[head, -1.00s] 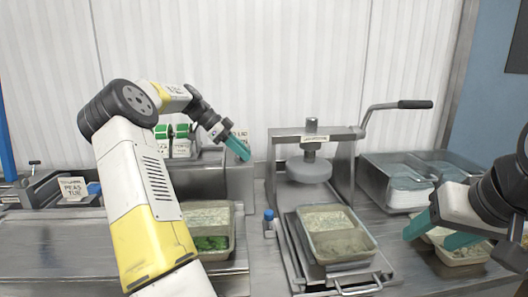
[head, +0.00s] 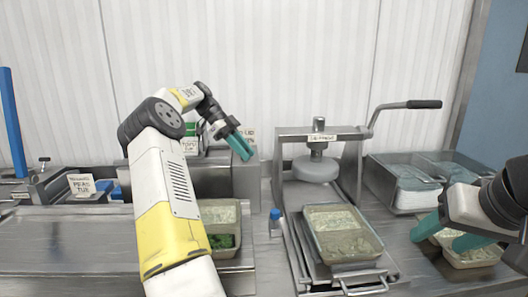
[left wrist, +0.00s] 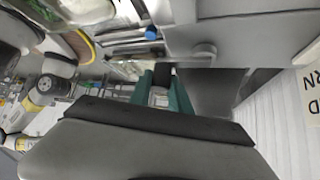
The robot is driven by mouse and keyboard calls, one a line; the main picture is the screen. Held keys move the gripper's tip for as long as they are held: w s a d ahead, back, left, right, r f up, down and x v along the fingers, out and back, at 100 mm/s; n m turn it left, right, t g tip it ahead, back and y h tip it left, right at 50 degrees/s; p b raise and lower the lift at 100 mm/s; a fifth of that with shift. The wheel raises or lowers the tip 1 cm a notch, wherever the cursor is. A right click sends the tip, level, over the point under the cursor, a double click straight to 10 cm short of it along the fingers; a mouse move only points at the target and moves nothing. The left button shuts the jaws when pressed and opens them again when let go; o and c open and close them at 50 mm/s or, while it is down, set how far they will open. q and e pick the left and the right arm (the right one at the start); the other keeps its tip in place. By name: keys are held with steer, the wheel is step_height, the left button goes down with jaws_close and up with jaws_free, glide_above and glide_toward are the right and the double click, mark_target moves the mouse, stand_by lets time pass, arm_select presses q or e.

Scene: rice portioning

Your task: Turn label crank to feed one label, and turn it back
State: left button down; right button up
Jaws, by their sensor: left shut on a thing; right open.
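My left gripper (head: 238,145) is at the back of the counter, in front of a small sign (head: 248,133) and beside a grey metal box (head: 245,182). In the left wrist view its teal fingers (left wrist: 162,95) are shut on a small dark handle (left wrist: 162,76), which looks like the label crank's grip. The rest of the crank is hidden behind the gripper and arm. No label can be made out. My right gripper (head: 447,235) is open at the right, over a rice tray (head: 472,256).
A press (head: 318,168) with a long lever (head: 410,105) stands in the middle, with a rice tray (head: 343,257) in front. A blue-capped bottle (head: 275,222) stands left of it. A tray with rice and greens (head: 222,255) is beside my left arm. Clear tubs (head: 400,195) stand right.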

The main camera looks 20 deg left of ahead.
arm_select(q)
steer(key=shift+a+f, duration=0.1)
steer(key=shift+f, duration=0.05)
steer(key=c, duration=1.2)
jaws_free()
steer(key=shift+r, duration=0.2)
step_height(320, 180, up, 3)
steer(key=shift+f, duration=0.15)
steer(key=shift+s+r, duration=0.1)
steer(key=shift+r, duration=0.25)
steer(key=s+d+r, duration=0.1)
steer(key=s+d, duration=0.7)
steer(key=s, duration=0.5)
steer(key=shift+s+r, duration=0.15)
steer(key=shift+s, duration=0.25)
